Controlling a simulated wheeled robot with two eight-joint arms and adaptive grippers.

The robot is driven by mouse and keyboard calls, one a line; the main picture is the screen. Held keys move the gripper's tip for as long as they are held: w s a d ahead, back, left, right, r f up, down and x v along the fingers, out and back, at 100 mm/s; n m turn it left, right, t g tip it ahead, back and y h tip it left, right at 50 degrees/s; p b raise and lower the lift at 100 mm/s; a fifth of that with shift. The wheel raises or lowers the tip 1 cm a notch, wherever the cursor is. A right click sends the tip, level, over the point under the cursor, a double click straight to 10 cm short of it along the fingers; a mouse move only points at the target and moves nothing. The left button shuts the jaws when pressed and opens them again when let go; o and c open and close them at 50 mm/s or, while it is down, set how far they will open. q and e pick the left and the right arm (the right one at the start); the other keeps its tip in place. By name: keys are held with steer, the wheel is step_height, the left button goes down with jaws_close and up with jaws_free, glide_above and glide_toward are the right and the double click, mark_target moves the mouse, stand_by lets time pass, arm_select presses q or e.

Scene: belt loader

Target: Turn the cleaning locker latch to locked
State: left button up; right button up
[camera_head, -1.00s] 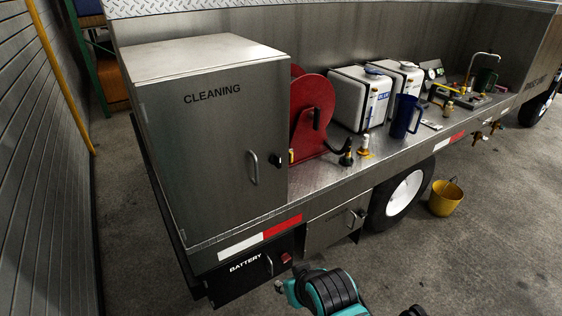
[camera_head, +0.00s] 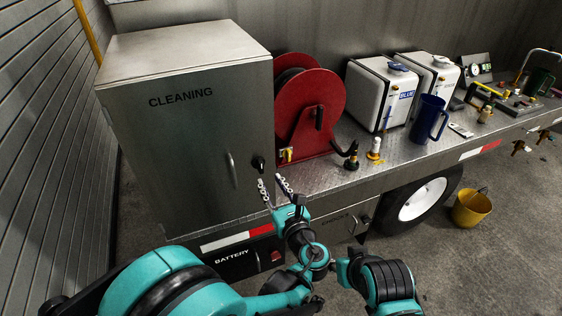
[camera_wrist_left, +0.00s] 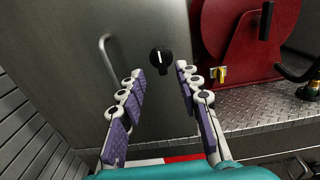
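The cleaning locker (camera_head: 185,130) is a grey metal cabinet marked CLEANING, at the left of the head view, with its door closed. Its latch (camera_head: 258,164) is a small black knob at the right edge of the door. In the left wrist view the latch (camera_wrist_left: 161,58) shows a white mark pointing about straight up. My left gripper (camera_head: 274,184) is open and empty, just in front of and below the latch. In the left wrist view the fingers (camera_wrist_left: 159,75) point at the knob, which lies beyond and between their tips, apparently not touched. My right gripper is not seen clearly.
The locker's handle (camera_head: 232,170) stands left of the latch. A red hose reel (camera_head: 310,105) with a yellow valve (camera_wrist_left: 218,74) is close on the right. The battery box (camera_head: 240,262) is below. Tanks (camera_head: 380,95) and a blue jug (camera_head: 428,120) stand further right on the deck.

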mark_target(262, 166)
arm_select(q)
steer(key=p+x, duration=0.1)
steer(key=x, duration=0.6)
steer(key=shift+w, duration=0.35)
jaws_close()
